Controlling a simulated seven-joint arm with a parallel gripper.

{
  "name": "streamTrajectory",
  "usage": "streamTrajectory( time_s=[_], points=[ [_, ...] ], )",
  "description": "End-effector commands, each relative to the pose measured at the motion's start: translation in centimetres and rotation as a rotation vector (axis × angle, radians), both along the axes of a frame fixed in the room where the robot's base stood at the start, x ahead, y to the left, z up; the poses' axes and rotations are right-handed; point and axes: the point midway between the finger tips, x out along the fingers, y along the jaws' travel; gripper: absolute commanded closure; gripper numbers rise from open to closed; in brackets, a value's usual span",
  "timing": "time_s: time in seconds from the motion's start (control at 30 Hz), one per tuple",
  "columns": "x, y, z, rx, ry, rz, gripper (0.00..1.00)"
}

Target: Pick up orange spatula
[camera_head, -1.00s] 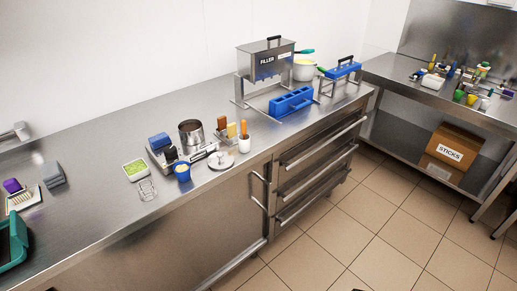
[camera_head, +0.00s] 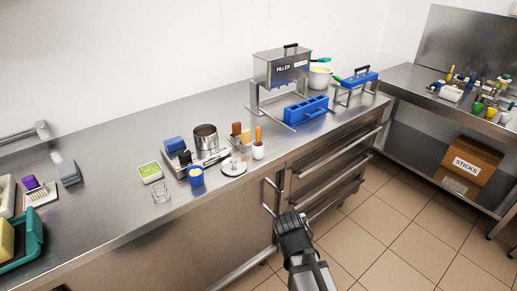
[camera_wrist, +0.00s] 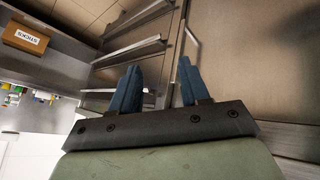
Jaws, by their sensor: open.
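An orange handle (camera_head: 258,134), which looks like the orange spatula's, stands upright in a white cup (camera_head: 258,152) near the front edge of the steel counter. Its lower part is hidden inside the cup. My gripper (camera_head: 291,218) is in front of the counter, below and slightly right of the cup in the head view. In the wrist view, its two blue fingers (camera_wrist: 158,85) are apart with nothing between them. The spatula does not show in the wrist view.
Left of the cup are a round-based steel tool (camera_head: 233,167), a blue cup (camera_head: 196,176) and a metal pot (camera_head: 206,138). Brown and yellow bars (camera_head: 241,132) stand close behind. A filler machine (camera_head: 283,68) stands further right. Drawer handles (camera_head: 340,146) protrude from the counter front.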

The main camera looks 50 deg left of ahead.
Motion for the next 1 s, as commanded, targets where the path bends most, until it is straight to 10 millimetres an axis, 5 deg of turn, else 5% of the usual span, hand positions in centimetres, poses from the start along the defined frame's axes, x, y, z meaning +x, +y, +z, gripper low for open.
streamTrajectory(
  time_s=[0.2, 0.5, 0.73, 1.0],
  points=[
    [2.3, 5.6, 9.2, 0.256, -0.202, 0.033, 0.54],
    [2.4, 10.3, 16.1, 0.606, -0.355, 0.134, 0.54],
    [-0.1, 12.6, 20.0, 0.877, -0.313, 0.232, 0.54],
    [-0.6, 13.3, 20.6, 0.972, -0.228, 0.212, 0.54]
  ],
)
